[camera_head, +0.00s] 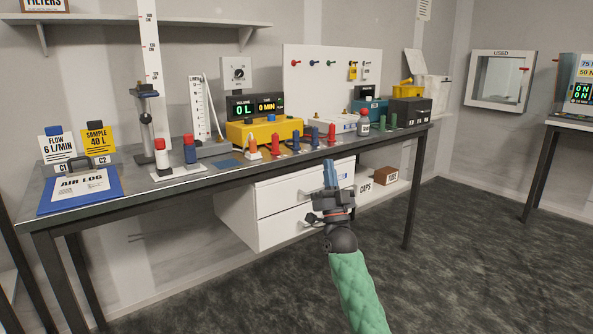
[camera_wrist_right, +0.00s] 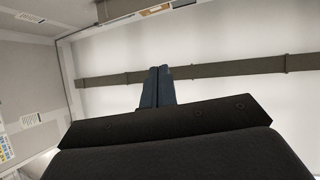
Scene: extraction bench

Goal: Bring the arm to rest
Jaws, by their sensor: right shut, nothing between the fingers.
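My right arm comes up from the bottom in the head view, with a green sleeve on its forearm. My right gripper (camera_head: 330,174) is shut and empty, its blue-grey fingers pointing up, in front of the bench's white drawers. In the right wrist view its two fingers (camera_wrist_right: 158,86) lie together with nothing between them. That view looks at a pale surface crossed by a dark bar. My left gripper is not in view.
The long grey bench (camera_head: 221,173) carries a yellow pump unit (camera_head: 262,131), several red and blue small parts, a clipboard (camera_head: 80,190) and bottles. White drawers (camera_head: 286,208) hang under it. A brown box (camera_head: 386,175) sits on a low shelf. Floor at right is clear.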

